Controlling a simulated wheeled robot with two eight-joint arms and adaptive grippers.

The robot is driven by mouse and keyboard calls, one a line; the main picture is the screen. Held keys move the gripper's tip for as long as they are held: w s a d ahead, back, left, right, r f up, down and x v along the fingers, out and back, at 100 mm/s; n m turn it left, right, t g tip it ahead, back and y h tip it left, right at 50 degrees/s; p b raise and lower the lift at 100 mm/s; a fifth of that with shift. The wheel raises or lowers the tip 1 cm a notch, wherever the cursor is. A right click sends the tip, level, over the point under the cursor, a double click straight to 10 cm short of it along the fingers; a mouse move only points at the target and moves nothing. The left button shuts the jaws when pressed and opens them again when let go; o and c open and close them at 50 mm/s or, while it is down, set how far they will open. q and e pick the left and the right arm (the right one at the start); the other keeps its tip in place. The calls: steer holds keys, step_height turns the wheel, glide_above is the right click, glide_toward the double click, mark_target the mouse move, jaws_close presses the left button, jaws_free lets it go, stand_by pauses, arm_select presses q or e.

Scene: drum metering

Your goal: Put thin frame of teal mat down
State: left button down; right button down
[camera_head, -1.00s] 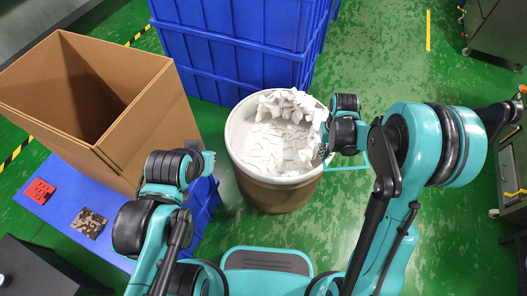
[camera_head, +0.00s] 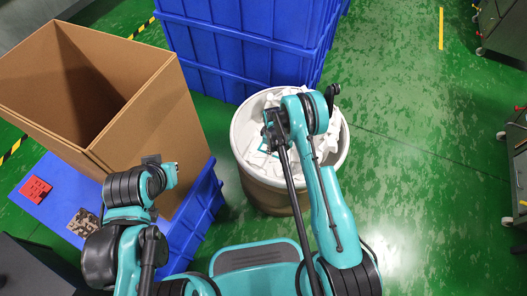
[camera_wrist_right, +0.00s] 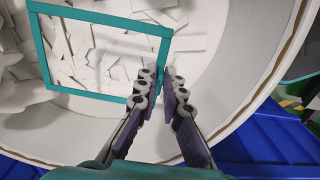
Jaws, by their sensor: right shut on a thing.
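The thin teal frame (camera_wrist_right: 100,18) is an open rectangle in the right wrist view. My right gripper (camera_wrist_right: 160,78) is shut on its right side. The frame hangs over the inside of the drum (camera_head: 268,196), whose white pieces (camera_wrist_right: 187,43) show through and beside it. I cannot tell whether it touches them. In the head view the right gripper (camera_head: 273,128) is over the drum's mouth, and the arm hides much of the frame. My left gripper (camera_head: 167,174) is in front of the cardboard box, away from the drum; its fingers are too small to judge.
A tall open cardboard box (camera_head: 150,118) stands at left on a blue surface (camera_head: 62,198), with a red block (camera_head: 36,189) and a small patterned mat (camera_head: 83,222). Stacked blue crates (camera_head: 245,60) stand behind the drum. Green floor right of the drum is clear.

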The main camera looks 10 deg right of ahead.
steer(key=f, duration=0.2)
steer(key=f+b, duration=0.1)
steer(key=f, duration=0.1)
steer(key=f+b, duration=0.1)
steer(key=f, duration=0.1)
steer(key=shift+w+a+f, duration=0.1)
steer(key=shift+a+f, duration=0.05)
steer(key=shift+a, duration=0.15)
steer(key=shift+f+b, duration=1.05)
steer(key=shift+f, duration=1.35)
steer(key=shift+r, duration=0.1)
steer(key=c, duration=1.7)
jaws_free()
